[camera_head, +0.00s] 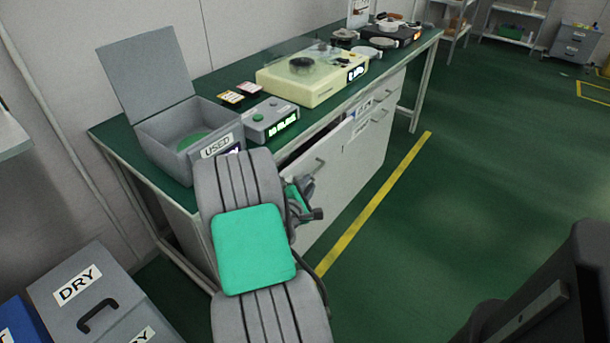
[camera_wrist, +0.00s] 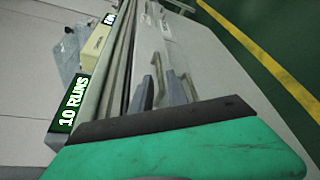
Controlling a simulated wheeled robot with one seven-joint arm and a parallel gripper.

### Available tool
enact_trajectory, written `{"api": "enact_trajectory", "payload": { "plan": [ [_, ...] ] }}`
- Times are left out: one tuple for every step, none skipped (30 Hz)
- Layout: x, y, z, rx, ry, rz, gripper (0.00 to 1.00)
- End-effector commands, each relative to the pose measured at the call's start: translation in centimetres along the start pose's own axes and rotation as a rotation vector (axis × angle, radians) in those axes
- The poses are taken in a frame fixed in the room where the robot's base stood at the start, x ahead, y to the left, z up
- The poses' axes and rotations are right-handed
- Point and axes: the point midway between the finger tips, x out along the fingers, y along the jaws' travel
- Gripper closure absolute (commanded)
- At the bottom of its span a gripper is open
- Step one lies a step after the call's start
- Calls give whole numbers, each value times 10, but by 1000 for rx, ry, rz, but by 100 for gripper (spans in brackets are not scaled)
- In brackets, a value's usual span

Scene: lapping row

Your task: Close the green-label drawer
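The bench cabinet has a pale drawer front (camera_head: 335,152) standing a little out from under the bench top, with a dark gap above it. It carries a bar handle (camera_head: 320,166). I cannot make out a green label on it. My gripper (camera_head: 306,198) is low beside this front, mostly hidden behind my own arm. In the wrist view the pale front (camera_wrist: 205,62) runs away from the camera, with grey upright pieces near the middle that could be handle parts or fingertips. Finger opening and contact with the drawer are unclear.
The green bench top holds an open grey USED box (camera_head: 160,118), a grey display unit (camera_head: 268,120) and a cream machine (camera_head: 310,78). Grey DRY bins (camera_head: 85,285) stand at lower left. The green floor (camera_head: 450,200) right of the yellow line (camera_head: 375,205) is clear.

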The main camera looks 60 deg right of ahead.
Motion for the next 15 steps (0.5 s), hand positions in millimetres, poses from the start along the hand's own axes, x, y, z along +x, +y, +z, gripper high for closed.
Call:
{"api": "enact_trajectory", "payload": {
  "plan": [
    [2, -2, 0, -10, -2, 3, 80],
    [4, -2, 0, -13, -2, 4, 80],
    [7, -1, 0, -13, -2, 6, 80],
    [11, -1, 0, -12, -3, 6, 80],
    [16, -1, 0, -12, -3, 6, 80],
    [23, -1, -1, -11, -1, 7, 80],
    [29, -1, 0, -11, -2, 7, 80],
    [35, -1, -2, -10, -1, 7, 80],
    [43, -1, -2, -10, 0, 7, 80],
    [49, -1, -2, -10, 1, 7, 80],
    [54, -1, -2, -10, 1, 8, 80],
    [61, -1, -2, -9, 1, 7, 80],
    [65, 0, -2, -10, 1, 7, 80],
    [69, 0, -3, -10, 2, 8, 80],
    [73, 0, -2, -10, 2, 7, 80]
  ]
}}
